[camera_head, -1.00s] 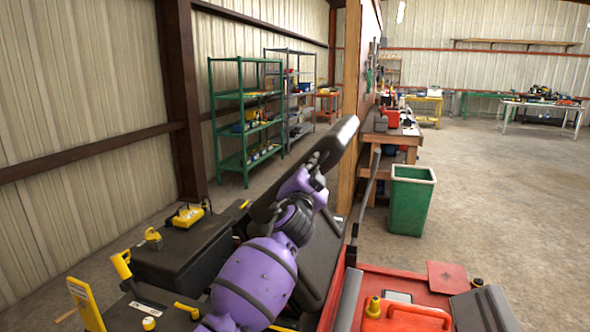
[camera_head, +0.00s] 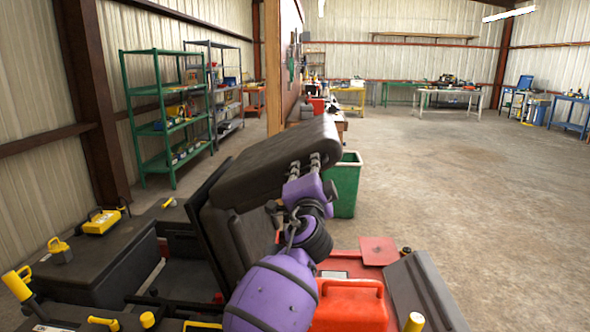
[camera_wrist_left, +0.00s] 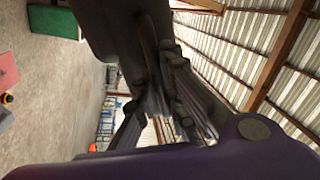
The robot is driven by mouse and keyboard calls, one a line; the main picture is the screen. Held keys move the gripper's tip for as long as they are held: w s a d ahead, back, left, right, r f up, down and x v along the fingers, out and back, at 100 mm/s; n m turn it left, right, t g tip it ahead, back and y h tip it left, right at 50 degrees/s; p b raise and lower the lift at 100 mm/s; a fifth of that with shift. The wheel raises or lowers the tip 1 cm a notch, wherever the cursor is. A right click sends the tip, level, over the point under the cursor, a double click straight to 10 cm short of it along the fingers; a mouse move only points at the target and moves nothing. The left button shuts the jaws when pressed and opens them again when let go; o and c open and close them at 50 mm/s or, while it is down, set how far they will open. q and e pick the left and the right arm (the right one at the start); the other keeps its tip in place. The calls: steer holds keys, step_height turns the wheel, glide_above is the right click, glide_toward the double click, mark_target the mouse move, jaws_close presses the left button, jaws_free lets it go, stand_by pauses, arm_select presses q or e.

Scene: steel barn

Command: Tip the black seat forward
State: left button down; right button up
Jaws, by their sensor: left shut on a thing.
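The black seat (camera_head: 268,165) is on the red vehicle in the head view. Its upper padded part slants up to the right, and a second black pad (camera_head: 238,236) shows below it. My left gripper (camera_head: 304,166), on its purple arm, is at the underside of the upper part near its right end. It is shut on the seat there. In the left wrist view the seat (camera_wrist_left: 105,28) is a dark mass at the top, with the gripper fingers (camera_wrist_left: 157,92) against it. The exact grip is hard to make out. My right gripper does not show.
A red fuel can (camera_head: 347,306) and red bodywork (camera_head: 375,252) are right of my arm. A black box (camera_head: 95,262) with yellow items is at the left. A green bin (camera_head: 346,188) stands behind the seat. Open concrete floor (camera_head: 450,170) lies to the right.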

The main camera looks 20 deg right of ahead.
arm_select(q)
steer(key=shift+w+a+f, duration=0.1)
steer(key=shift+a+f, duration=0.05)
steer(key=c, duration=1.8)
jaws_free()
steer(key=shift+r, duration=0.2)
